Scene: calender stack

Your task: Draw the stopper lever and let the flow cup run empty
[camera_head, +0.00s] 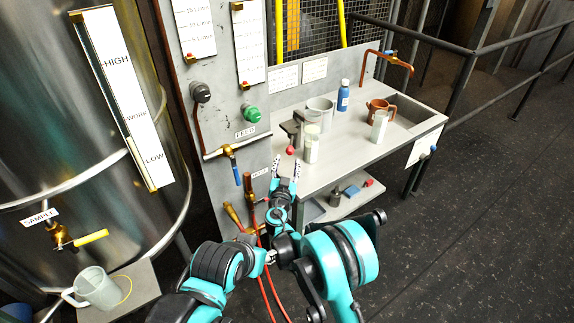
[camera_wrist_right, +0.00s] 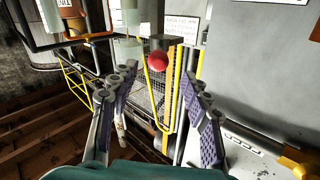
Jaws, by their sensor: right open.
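The stopper lever's red ball knob (camera_head: 290,150) shows at the left edge of the bench, beside the stand of the grey flow cup (camera_head: 320,106). A clear vessel with pale content (camera_head: 311,146) stands below the cup. My right gripper (camera_head: 286,166) is open and empty, its fingers pointing at the knob. In the right wrist view the red knob (camera_wrist_right: 158,62) shows between the open fingers (camera_wrist_right: 158,78), just beyond their tips; I see no contact. The inside of the flow cup is not clear. My left gripper is not in view.
The bench (camera_head: 350,150) also holds a blue bottle (camera_head: 343,96), a brown jug (camera_head: 381,108) and another pale vessel (camera_head: 379,127). A panel with a green knob (camera_head: 250,113) and valve handles stands left of my gripper. The floor at right is clear.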

